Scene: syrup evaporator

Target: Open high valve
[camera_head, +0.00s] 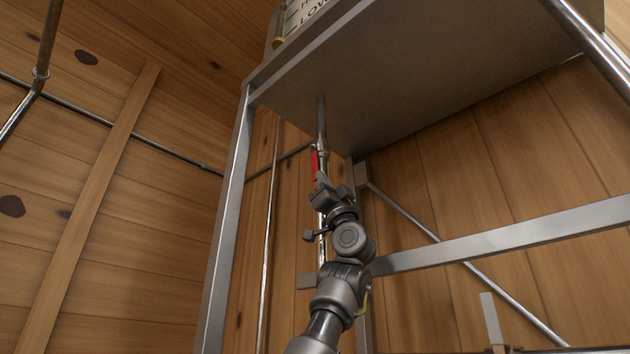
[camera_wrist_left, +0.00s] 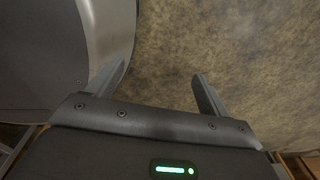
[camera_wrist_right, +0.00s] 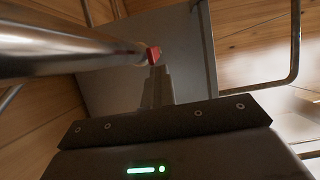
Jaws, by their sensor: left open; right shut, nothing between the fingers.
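The high valve shows as a red handle (camera_head: 315,164) on a thin vertical metal pipe (camera_head: 321,120) under the evaporator pan (camera_head: 400,85). The handle stands roughly upright along the pipe. My right gripper (camera_head: 322,182) is just below the handle, shut and empty. In the right wrist view, the red handle (camera_wrist_right: 152,54) shows just beyond the tips of the shut fingers (camera_wrist_right: 156,72); I cannot tell whether they touch. The handle is partly hidden there. My left gripper (camera_wrist_left: 158,85) is open and empty in its wrist view, with a mottled brownish surface beyond it.
A grey metal frame carries the pan, with an upright leg (camera_head: 229,220) at left and a crossbar (camera_head: 510,234) at right. A large metal pipe (camera_wrist_right: 65,46) runs close to the right gripper's left side. Wooden walls stand behind. Open space lies left of the frame.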

